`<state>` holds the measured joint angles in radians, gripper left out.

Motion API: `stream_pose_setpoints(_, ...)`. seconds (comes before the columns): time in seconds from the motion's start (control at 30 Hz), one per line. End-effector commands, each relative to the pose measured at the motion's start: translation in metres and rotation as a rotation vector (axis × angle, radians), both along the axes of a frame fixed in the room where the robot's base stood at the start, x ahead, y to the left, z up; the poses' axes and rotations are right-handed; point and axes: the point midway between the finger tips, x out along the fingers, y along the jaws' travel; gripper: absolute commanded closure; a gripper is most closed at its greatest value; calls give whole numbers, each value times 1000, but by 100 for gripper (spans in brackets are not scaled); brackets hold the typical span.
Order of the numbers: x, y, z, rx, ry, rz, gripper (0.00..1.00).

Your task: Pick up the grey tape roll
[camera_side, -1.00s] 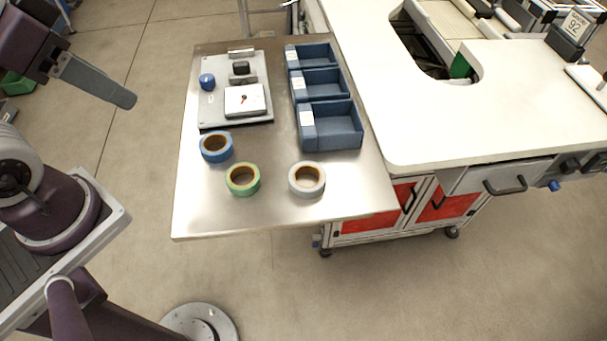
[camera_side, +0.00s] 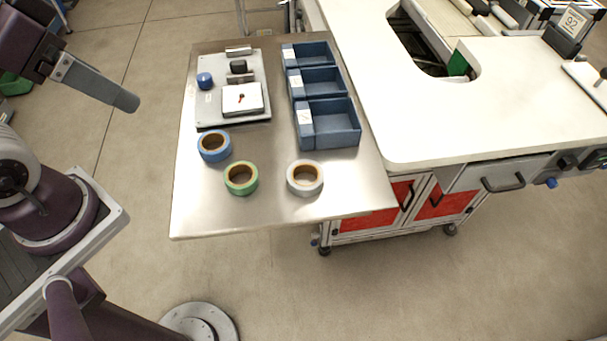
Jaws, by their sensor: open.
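The grey tape roll (camera_side: 305,178), pale grey with a brown core, lies flat on the steel table near its front edge. It is the rightmost of three rolls. A green tape roll (camera_side: 241,178) lies to its left, and a blue tape roll (camera_side: 214,146) lies farther left and back. My gripper (camera_side: 126,99) is at the upper left, left of the table and well apart from the rolls. It is open and empty; it shows from the side, so the gap between its fingers is hard to see.
Three blue bins (camera_side: 328,122) stand in a row at the table's back right. A grey tray (camera_side: 208,108) with a white square block and small items lies at the back left. A white worktop (camera_side: 440,120) adjoins on the right. The table's front strip (camera_side: 270,215) is bare.

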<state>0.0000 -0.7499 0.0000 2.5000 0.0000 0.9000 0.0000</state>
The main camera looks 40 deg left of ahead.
Motion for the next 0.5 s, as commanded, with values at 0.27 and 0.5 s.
stream_pose_setpoints(0.27, 0, 0, 0, 0, 0, 0, 19)
stream_pose_setpoints(0.5, 50, -30, 8, -113, 135, 129, 19)
